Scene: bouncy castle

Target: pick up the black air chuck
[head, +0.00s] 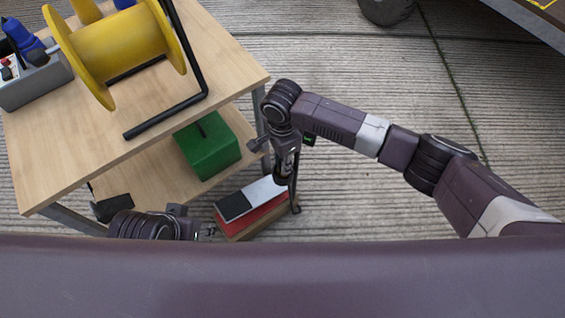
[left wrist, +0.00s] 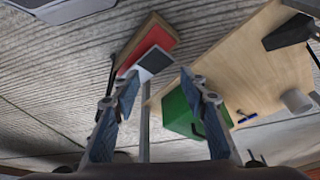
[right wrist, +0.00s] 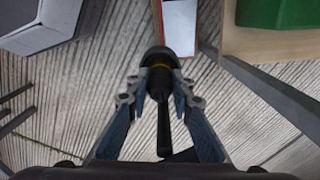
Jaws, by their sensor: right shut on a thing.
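The black air chuck (right wrist: 160,82), a dark slim tool with a round head and a thin yellow band, is between the fingertips of my right gripper (right wrist: 160,90). My right gripper is shut on it, and its tail points back toward the palm. In the head view the chuck (head: 281,178) hangs below my right gripper (head: 285,150), beside the cart's lower right corner. The fingers partly cover it there. My left gripper (left wrist: 158,92) is open and empty. In the head view only part of it shows, low beside the cart.
A wooden cart (head: 225,75) carries a yellow reel (head: 115,50), a grey caddy (head: 35,85) and a black bent bar (head: 170,115). A green box (head: 208,146) sits on its lower shelf. A red, white and black box (head: 250,205) is below my right gripper. Grey floor (head: 340,65) lies open right.

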